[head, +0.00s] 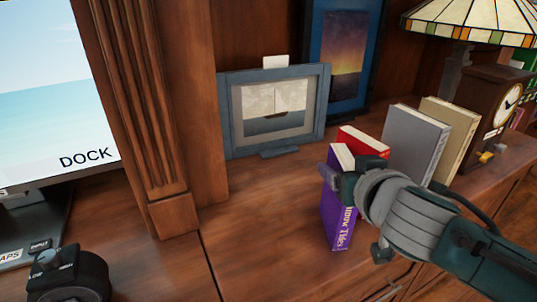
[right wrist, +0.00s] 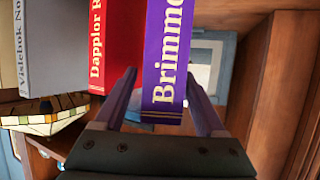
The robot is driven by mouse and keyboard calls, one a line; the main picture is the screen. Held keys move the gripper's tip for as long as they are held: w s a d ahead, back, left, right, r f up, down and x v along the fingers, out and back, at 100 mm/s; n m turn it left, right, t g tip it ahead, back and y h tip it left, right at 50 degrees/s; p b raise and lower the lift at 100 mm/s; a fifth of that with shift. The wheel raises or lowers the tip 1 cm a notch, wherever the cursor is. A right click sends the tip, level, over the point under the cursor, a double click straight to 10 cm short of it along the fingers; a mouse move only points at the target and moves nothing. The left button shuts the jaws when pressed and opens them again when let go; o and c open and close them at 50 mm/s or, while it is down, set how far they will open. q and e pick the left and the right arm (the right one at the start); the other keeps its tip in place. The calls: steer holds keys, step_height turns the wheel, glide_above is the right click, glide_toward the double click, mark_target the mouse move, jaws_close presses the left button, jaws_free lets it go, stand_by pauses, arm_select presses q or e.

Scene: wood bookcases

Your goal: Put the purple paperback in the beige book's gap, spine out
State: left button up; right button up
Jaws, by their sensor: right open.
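The purple paperback (head: 338,227) stands upright on the wooden shelf, its lettered spine facing me. It also shows in the right wrist view (right wrist: 164,55), between the two fingers. My right gripper (head: 354,214) is open around the purple paperback's spine end; the wrist view shows its fingers (right wrist: 165,105) on either side, apart from the book. The beige book (head: 449,128) stands at the right of the row, beside the grey book (head: 414,143). A space shows between the grey book and the red book (head: 362,142). My gripper hides part of the lower books. My left gripper is not in view.
A framed ship picture (head: 274,109) stands behind left, and a sunset picture (head: 343,62) behind it. A clock (head: 497,112) and a stained-glass lamp (head: 470,22) stand right. A wooden pillar (head: 150,110) rises left. The shelf front left of the purple paperback is clear.

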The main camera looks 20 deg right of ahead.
steer(key=shift+c, duration=0.2)
jaws_close()
stand_by(0.3)
stand_by(0.8)
